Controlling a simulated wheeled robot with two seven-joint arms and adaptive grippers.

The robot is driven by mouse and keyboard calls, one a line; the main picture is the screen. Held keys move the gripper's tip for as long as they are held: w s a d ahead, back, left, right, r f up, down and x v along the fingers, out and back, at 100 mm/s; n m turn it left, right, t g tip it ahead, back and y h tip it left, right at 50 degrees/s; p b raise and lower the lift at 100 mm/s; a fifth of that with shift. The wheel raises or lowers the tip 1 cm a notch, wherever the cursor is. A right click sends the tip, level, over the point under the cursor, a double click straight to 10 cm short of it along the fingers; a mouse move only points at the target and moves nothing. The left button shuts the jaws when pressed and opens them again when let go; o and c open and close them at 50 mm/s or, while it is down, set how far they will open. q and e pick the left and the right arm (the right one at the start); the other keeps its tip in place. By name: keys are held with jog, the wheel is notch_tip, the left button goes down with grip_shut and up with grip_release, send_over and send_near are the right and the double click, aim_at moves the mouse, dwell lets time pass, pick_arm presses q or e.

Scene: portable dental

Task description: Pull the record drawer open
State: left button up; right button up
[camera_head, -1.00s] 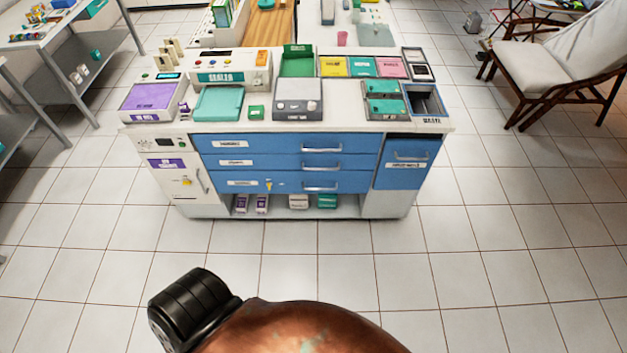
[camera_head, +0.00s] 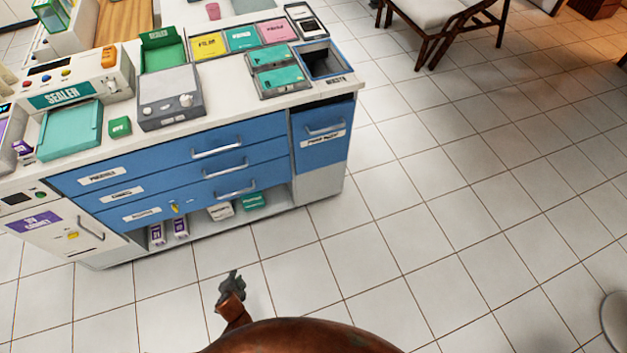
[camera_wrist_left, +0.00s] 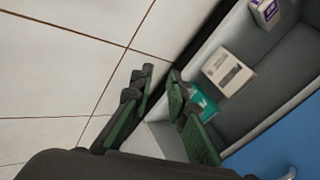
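The cabinet has three stacked blue drawers with metal bar handles and white labels too small to read surely, so I cannot tell which is the record drawer. They are the top drawer (camera_head: 180,157), the middle drawer (camera_head: 187,176) and the bottom drawer (camera_head: 205,196). All three look shut. A yellow key (camera_head: 174,207) is at the bottom drawer's front. My left gripper (camera_head: 232,283) is over the floor in front of the cabinet, apart from the handles. In the left wrist view its green-padded fingers (camera_wrist_left: 158,82) are spread and empty. My right gripper is out of view.
Below the drawers, an open shelf holds small boxes (camera_head: 221,211). A blue waste unit (camera_head: 323,136) is at the cabinet's right and a white door (camera_head: 70,232) at its left. Tiled floor (camera_head: 420,230) is clear to the right. A chair (camera_head: 440,20) stands behind.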

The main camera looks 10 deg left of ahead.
pick_arm(q)
jog(key=w+a+r+m+t+y+b, duration=0.1)
jog(key=w+r+t+b, duration=0.15)
jog(key=w+r, duration=0.4)
jog(key=w+a+r+m+t+y+b, duration=0.1)
jog(key=w+r+y+b, duration=0.2)
jog(key=w, duration=0.6)
jog(key=m+t+y+b, duration=0.1)
jog(key=t+b, duration=0.2)
jog(key=b, duration=0.2)
send_near(233, 194)
jog(key=w+a+f, duration=0.1)
jog(key=w+a, duration=0.1)
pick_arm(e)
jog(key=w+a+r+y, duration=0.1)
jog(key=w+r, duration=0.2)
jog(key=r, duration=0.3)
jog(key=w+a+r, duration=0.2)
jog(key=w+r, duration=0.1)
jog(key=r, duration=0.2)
pick_arm(q)
jog(key=shift+b+x, duration=1.15)
jog(key=shift+x, duration=2.65)
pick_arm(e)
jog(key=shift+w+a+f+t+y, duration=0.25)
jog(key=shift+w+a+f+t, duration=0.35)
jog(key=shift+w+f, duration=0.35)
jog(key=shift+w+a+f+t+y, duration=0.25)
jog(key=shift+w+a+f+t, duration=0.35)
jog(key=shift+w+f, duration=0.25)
